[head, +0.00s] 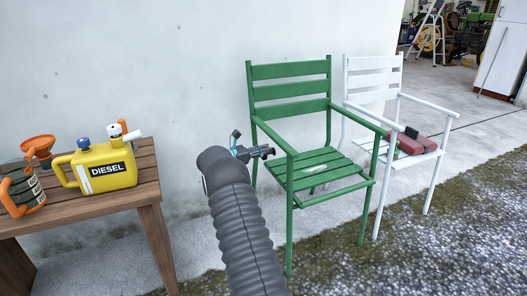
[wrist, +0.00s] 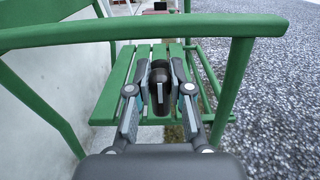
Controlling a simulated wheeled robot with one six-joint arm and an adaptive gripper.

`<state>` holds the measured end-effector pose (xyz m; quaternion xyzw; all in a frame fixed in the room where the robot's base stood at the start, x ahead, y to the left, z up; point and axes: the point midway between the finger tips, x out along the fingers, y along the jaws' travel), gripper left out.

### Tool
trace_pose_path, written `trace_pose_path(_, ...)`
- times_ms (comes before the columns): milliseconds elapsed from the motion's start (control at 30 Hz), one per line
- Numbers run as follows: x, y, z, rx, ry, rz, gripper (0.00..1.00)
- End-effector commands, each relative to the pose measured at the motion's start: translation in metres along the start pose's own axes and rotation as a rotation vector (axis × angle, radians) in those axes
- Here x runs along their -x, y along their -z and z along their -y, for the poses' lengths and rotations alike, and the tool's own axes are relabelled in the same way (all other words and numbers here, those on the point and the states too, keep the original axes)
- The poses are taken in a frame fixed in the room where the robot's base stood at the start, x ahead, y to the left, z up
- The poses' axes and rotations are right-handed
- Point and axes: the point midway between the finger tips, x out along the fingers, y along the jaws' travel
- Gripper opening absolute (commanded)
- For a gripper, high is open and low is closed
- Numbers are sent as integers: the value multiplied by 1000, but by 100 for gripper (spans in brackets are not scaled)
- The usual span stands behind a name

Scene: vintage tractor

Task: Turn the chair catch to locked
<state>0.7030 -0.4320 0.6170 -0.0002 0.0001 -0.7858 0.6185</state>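The green slatted chair (head: 316,165) stands near the wall, and its seat (wrist: 118,92) and an armrest (wrist: 245,25) show in the wrist view. My gripper (head: 268,151) is just left of the chair, around armrest height. In the wrist view my gripper (wrist: 162,68) points over the seat slats, its two fingers on either side of a dark rounded piece (wrist: 160,80) with a pale stripe. I cannot tell whether the fingers touch this piece or whether it is the catch. No other catch is clearly visible. A small pale item (head: 315,168) lies on the seat.
A white chair (head: 372,80) behind and right holds a red item (head: 412,143). A wooden table (head: 148,180) at left carries a yellow diesel can (head: 105,170) and an orange funnel (head: 38,145). The wall is close behind. Gravel (head: 440,255) lies open at front right.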

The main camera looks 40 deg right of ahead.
Motion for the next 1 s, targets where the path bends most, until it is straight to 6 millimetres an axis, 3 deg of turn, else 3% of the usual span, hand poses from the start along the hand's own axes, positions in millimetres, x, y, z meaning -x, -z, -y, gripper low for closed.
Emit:
trace_pose_path(467,1,2,0,-64,-3,0,0)
trace_pose_path(1000,0,7,7,-511,-4,0,0)
